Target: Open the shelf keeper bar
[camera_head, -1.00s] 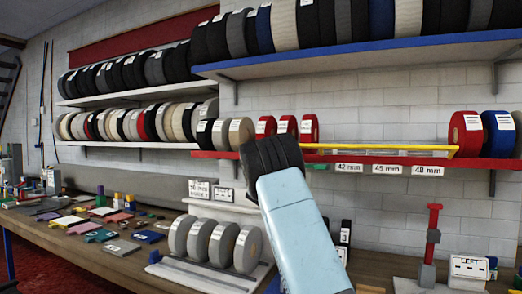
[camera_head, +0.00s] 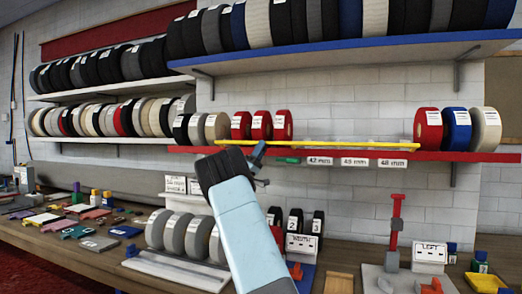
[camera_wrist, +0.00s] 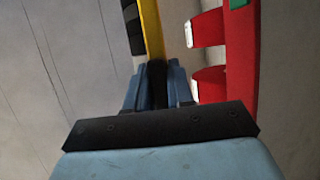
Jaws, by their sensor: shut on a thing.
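The yellow keeper bar (camera_head: 345,145) runs along the front of the red shelf (camera_head: 360,155), before three red rolls. My gripper (camera_head: 258,154) is at the left part of the bar, its blue fingers just under the red rolls. In the wrist view the fingers (camera_wrist: 156,82) are shut on a dark piece (camera_wrist: 157,74) in line with the yellow bar (camera_wrist: 152,30), which appears to be its grip. The fingers hide most of this piece. The red shelf edge (camera_wrist: 240,70) is right of the fingers there.
Red rolls (camera_head: 262,125) stand behind the bar. A green tag (camera_head: 287,160) and white size labels line the shelf edge. A blue shelf (camera_head: 350,55) hangs above. The bench below holds grey rolls, stands and blocks.

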